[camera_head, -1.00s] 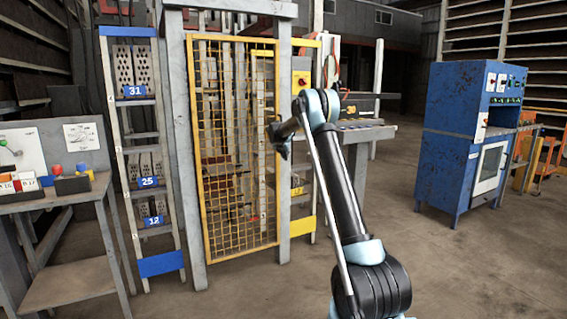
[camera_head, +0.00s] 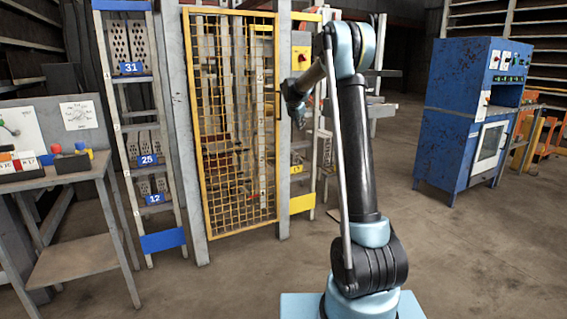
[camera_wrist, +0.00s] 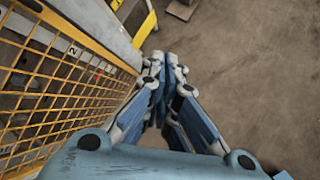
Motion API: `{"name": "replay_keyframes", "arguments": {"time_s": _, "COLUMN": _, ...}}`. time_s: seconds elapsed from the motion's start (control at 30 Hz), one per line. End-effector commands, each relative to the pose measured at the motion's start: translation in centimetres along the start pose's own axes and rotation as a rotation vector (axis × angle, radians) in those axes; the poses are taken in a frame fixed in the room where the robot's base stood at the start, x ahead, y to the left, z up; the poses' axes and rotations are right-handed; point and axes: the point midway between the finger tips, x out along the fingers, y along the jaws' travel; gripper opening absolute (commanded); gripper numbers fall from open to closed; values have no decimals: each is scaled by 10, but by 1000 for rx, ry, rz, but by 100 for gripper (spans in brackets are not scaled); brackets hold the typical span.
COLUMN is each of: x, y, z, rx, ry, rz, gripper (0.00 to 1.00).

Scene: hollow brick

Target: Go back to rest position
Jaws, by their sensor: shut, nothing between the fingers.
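My gripper (camera_head: 297,112) is at the end of my raised, folded arm in the head view, small and dark, pointing down in front of the yellow mesh gate's right post. In the wrist view my gripper (camera_wrist: 168,62) has its blue fingers together and nothing between them. Bare floor lies below it. The yellow mesh gate (camera_wrist: 45,85) is close on the left of the wrist view and appears apart from the fingers.
A ladder-like rack (camera_head: 143,160) with hollow bricks and blue number tags stands left of the mesh gate (camera_head: 235,215). A control table (camera_head: 65,180) is at far left. A blue machine (camera_head: 447,140) stands at right. Floor (camera_head: 465,265) between is clear.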

Motion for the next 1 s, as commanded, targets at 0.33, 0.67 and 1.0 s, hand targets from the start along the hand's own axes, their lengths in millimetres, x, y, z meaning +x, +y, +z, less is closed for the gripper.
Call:
{"name": "replay_keyframes", "arguments": {"time_s": 0.33, "x": -75, "y": -96, "z": -16, "rx": 388, "ry": 61, "rz": -60, "gripper": 0}}
{"name": "replay_keyframes", "arguments": {"time_s": 0.67, "x": -135, "y": -188, "z": -52, "rx": 753, "ry": 104, "rz": -133, "gripper": 0}}
{"name": "replay_keyframes", "arguments": {"time_s": 1.0, "x": -184, "y": -283, "z": -107, "rx": 1124, "ry": 132, "rz": -224, "gripper": 0}}
